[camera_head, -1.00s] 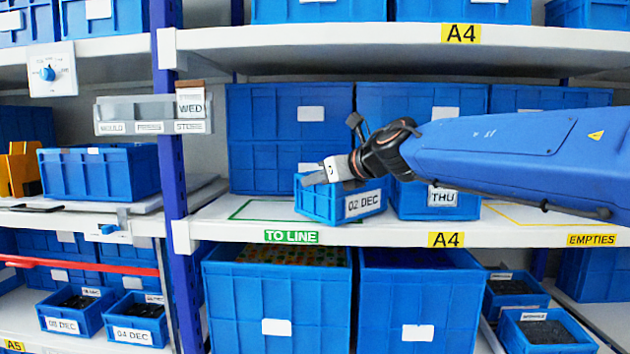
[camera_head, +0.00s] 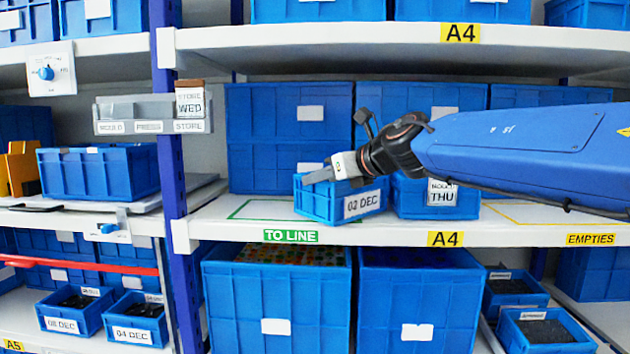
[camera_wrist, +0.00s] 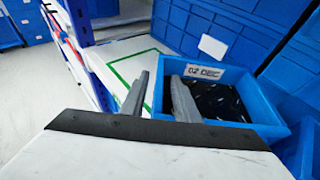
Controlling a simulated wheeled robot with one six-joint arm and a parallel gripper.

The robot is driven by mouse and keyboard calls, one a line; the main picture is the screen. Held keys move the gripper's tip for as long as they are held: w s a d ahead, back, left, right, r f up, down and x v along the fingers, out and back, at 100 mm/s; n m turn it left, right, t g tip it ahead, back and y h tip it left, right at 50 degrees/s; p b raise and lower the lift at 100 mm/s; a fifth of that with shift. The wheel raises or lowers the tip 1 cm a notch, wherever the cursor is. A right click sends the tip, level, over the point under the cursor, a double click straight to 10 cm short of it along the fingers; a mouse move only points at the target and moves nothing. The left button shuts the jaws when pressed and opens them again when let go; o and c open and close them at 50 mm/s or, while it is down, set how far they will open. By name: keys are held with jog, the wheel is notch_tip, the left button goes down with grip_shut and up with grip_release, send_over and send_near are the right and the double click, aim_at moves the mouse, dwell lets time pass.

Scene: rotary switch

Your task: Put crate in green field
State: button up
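The small blue crate (camera_head: 312,204) labelled "02 DEC" stands on the A4 shelf, and dark contents show inside it in the wrist view (camera_wrist: 262,112). The green field (camera_head: 238,217) is a green outline on the white shelf above the "TO LINE" label. The crate covers the right part of this outline; I cannot tell if its base is wholly inside. My gripper (camera_head: 318,176) is at the crate's left side. In the wrist view my gripper (camera_wrist: 159,76) has its fingers apart, one outside the crate over the field, the other over the crate's interior. Contact with the wall is unclear.
A blue crate labelled "THU" (camera_head: 410,200) stands close to the right. Large blue boxes (camera_head: 270,140) stand behind. A blue post (camera_head: 173,190) and a grey label holder (camera_head: 150,115) are at the left. A yellow outline (camera_head: 510,213) lies farther right.

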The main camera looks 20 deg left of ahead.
jog(key=v, duration=0.9)
jog(key=shift+s+d, duration=0.2)
jog(key=shift+d, duration=0.15)
jog(key=shift+r, duration=0.15)
